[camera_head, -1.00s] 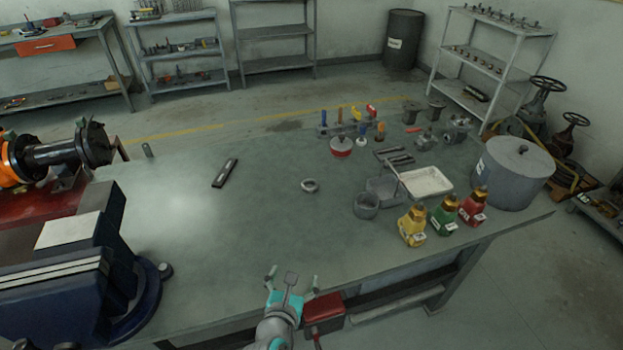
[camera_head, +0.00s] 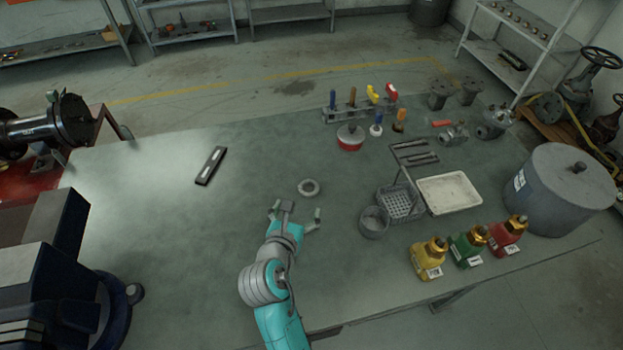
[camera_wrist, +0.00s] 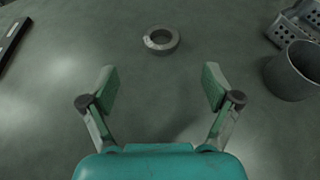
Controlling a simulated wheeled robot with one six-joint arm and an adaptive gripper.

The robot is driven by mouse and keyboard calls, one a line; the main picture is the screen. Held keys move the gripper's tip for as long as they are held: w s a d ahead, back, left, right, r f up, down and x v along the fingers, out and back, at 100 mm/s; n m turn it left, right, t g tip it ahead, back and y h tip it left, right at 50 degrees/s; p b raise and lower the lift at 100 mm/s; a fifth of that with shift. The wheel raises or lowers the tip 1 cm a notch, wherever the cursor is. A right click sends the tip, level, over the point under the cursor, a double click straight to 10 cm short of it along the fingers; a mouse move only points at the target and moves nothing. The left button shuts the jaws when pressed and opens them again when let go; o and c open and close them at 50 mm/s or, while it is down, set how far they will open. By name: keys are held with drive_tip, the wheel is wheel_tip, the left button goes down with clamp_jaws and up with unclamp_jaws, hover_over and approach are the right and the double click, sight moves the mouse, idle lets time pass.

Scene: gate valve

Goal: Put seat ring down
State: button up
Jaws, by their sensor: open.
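The seat ring (camera_head: 309,187) is a small grey metal ring lying flat on the workbench (camera_head: 170,235), near its middle. In the wrist view the ring (camera_wrist: 161,40) lies beyond the fingertips, roughly centred between them. My gripper (camera_head: 296,214) is open and empty, on the near side of the ring and apart from it. In the wrist view both fingers of my gripper (camera_wrist: 158,88) are spread wide with bare bench between them.
A grey cup (camera_head: 373,222) and a perforated basket (camera_head: 400,203) stand right of the ring. Yellow, green and red bottles (camera_head: 468,249) stand at the front right. A dark level-like bar (camera_head: 211,165) lies left. A blue vise (camera_head: 60,260) stands at the near left.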

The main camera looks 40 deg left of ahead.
sight(309, 188)
drive_tip(key=x, duration=1)
drive_tip(key=shift+s+d+f, duration=0.1)
drive_tip(key=shift+d+f, duration=0.1)
drive_tip(key=shift+d, duration=0.05)
drive_tip(key=shift+r, duration=0.1)
drive_tip(key=c, duration=1.5)
